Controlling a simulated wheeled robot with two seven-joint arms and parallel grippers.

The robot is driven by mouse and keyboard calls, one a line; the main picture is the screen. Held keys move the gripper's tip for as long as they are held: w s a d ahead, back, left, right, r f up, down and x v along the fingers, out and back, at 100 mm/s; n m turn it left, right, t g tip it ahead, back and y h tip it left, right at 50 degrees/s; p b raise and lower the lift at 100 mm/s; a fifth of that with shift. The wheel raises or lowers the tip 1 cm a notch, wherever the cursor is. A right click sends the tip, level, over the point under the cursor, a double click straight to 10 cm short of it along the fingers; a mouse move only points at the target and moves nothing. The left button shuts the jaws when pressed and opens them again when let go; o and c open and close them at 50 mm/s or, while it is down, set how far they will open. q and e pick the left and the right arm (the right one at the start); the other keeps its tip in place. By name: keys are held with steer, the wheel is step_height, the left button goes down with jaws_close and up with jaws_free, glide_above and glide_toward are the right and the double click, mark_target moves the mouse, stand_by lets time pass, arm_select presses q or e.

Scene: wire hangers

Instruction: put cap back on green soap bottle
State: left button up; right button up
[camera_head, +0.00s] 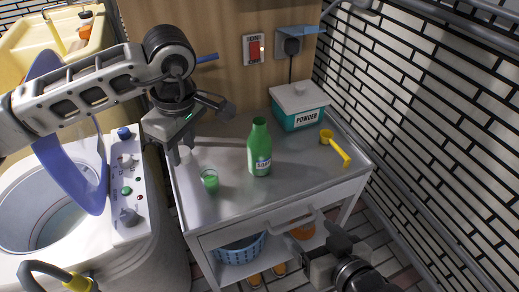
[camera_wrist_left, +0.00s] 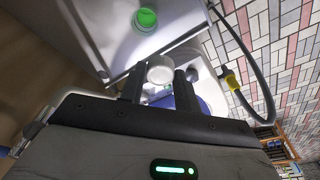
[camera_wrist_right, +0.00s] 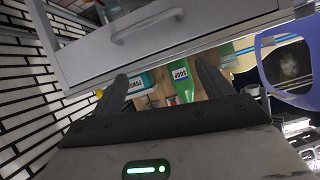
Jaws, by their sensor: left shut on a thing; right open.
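The green soap bottle (camera_head: 259,150) stands upright on the metal cabinet top, its neck open at the top. It also shows in the right wrist view (camera_wrist_right: 181,76). My left gripper (camera_head: 181,152) is over the left side of the cabinet top, left of the bottle. It is shut on a small round whitish cap (camera_wrist_left: 160,70), seen between the fingertips in the left wrist view. My right gripper (camera_head: 318,244) is open and empty in front of the cabinet, low near the drawer handle.
A small green cup (camera_head: 210,181) stands left of the bottle, close to my left gripper. A teal powder box (camera_head: 300,112) and a yellow scoop (camera_head: 336,146) are at the right. A washing machine (camera_head: 130,205) with an open blue lid (camera_head: 75,140) stands left of the cabinet (camera_head: 285,205).

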steer(key=w+a+r+n+y, duration=0.1)
steer(key=w+a, duration=0.1)
steer(key=w, duration=0.1)
arm_select(q)
steer(key=w+d+r+n+h, duration=0.1)
steer(key=w+d+r+n, duration=0.2)
steer(key=n, duration=0.8)
steer(key=w+d+r+n+g+h+p, duration=0.1)
steer(key=w+d+r+n, duration=0.1)
steer(key=d+n, duration=0.4)
steer(key=w+d+r+n+h+p, duration=0.1)
steer(key=w+d+r+n, duration=0.2)
steer(key=n, duration=1.3)
steer(key=shift+w+d+r+n+g, duration=0.35)
steer(key=shift+d+r+g, duration=0.1)
steer(key=shift+d, duration=0.2)
arm_select(e)
steer(key=n+y, duration=0.1)
steer(key=n, duration=0.2)
glide_toward(266, 166)
arm_select(q)
steer(key=n, duration=0.1)
steer(key=d+n, duration=0.1)
steer(key=n, duration=0.1)
steer(key=shift+w+d+r+t, duration=0.15)
steer(key=shift+r+t, duration=0.1)
steer(key=shift+r, duration=0.15)
arm_select(e)
steer(key=shift+d+r, duration=0.1)
steer(key=shift+d, duration=0.15)
